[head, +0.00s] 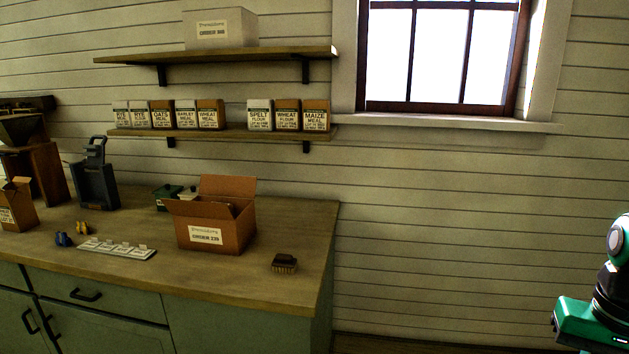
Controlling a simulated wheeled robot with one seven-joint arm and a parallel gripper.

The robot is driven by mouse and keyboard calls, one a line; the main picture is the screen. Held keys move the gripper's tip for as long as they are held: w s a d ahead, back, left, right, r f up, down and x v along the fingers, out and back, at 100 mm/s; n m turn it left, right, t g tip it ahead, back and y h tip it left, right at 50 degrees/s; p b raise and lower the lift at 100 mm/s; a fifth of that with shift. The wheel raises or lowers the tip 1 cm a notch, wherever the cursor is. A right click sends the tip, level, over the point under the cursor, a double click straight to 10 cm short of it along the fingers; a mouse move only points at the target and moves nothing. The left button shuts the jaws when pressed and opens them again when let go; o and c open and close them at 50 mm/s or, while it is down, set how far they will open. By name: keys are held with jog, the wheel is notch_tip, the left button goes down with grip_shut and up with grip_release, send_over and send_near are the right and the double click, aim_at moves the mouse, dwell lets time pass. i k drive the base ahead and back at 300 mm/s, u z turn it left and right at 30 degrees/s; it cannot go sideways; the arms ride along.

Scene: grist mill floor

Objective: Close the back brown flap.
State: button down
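A brown cardboard box (240,237) with a label reading "ORDER 239" stands on the wooden counter in the head view. Its back brown flap (229,187) stands up, open, along the far edge. The left flap (183,207) sticks outward to the left. I cannot clearly make out the front and right flaps, and the inside of the box is mostly hidden. A green and black part of my arm shows at the lower right edge, well apart from the box. My gripper's fingers do not show.
The counter (270,290) also holds a brush (285,263) right of the box, a white strip (117,249) in front left, a green container (168,196) behind, and a dark device (97,180). Shelves with several meal bags hang above. The space right of the counter looks clear.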

aim_at(210, 183)
jog(key=u, duration=0.1)
jog(key=i, duration=1.3)
jog(key=u, duration=0.7)
